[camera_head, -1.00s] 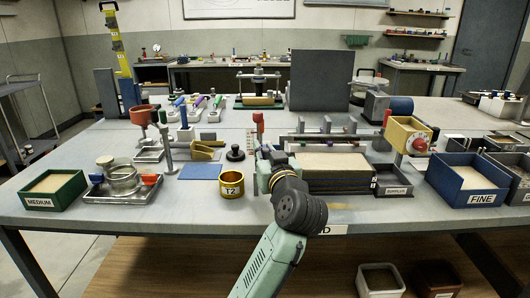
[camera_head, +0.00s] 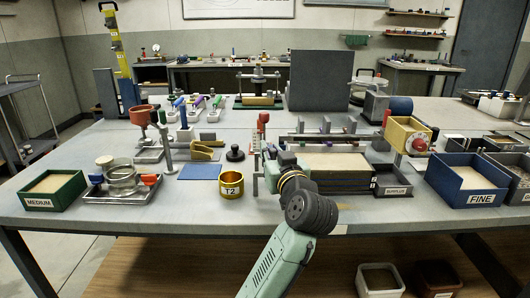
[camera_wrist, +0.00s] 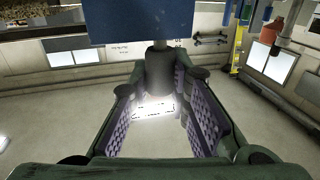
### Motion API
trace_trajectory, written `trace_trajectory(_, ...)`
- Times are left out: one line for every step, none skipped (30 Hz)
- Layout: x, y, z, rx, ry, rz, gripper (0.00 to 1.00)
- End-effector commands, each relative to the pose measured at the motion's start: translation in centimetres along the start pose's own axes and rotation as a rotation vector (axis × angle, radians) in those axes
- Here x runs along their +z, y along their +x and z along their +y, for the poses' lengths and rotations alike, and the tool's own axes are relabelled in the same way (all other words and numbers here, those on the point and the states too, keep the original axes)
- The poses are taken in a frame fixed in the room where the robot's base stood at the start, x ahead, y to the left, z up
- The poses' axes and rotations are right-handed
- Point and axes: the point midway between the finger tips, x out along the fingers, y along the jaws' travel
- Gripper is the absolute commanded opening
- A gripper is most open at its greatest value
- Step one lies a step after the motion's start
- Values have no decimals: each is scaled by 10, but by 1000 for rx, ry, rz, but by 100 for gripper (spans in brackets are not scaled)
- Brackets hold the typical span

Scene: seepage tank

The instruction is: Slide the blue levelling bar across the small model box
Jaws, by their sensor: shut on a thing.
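The small model box (camera_head: 345,182) stands near the table's front edge, with pale sand (camera_head: 338,163) in its top. My gripper (camera_wrist: 158,75) is shut on a dark upright grip (camera_wrist: 158,82) in the wrist view, between its purple-padded fingers. The flat blue levelling bar (camera_wrist: 140,25) shows beyond the fingertips, joined to that grip. In the head view my gripper (camera_head: 273,168) is at the box's left end. My wrist covers part of that end there. I cannot clearly make out the bar in the head view, nor whether it touches the sand.
A brass ring marked T2 (camera_head: 231,184) and a blue mat (camera_head: 199,172) lie left of my arm. A small dark surplus tray (camera_head: 391,183) adjoins the box's right end. A blue FINE bin (camera_head: 468,184) stands farther right. A rail with posts (camera_head: 325,138) runs behind the box.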

Motion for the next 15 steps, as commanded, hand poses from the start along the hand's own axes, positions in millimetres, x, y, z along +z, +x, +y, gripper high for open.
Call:
trace_trajectory(0, -4, 14, 10, -1, -1, 0)
trace_trajectory(0, -6, 20, 9, -1, -1, 0)
trace_trajectory(0, -8, 30, 10, -1, -2, 0)
trace_trajectory(0, -10, 38, 11, 0, -3, 0)
trace_trajectory(0, -13, 47, 12, 0, -2, 0)
trace_trajectory(0, -17, 59, 13, 0, -2, 0)
trace_trajectory(0, -19, 69, 14, 0, -2, 0)
trace_trajectory(0, -22, 79, 13, 0, -2, 0)
trace_trajectory(0, -26, 92, 13, 1, -2, 0)
trace_trajectory(0, -28, 102, 12, 2, -2, 0)
trace_trajectory(0, -31, 112, 13, 1, -2, 0)
trace_trajectory(0, -35, 126, 13, 1, -2, 0)
trace_trajectory(0, -37, 135, 12, 1, -1, 0)
trace_trajectory(0, -40, 145, 12, 2, -2, 0)
trace_trajectory(0, -44, 158, 12, 2, -2, 0)
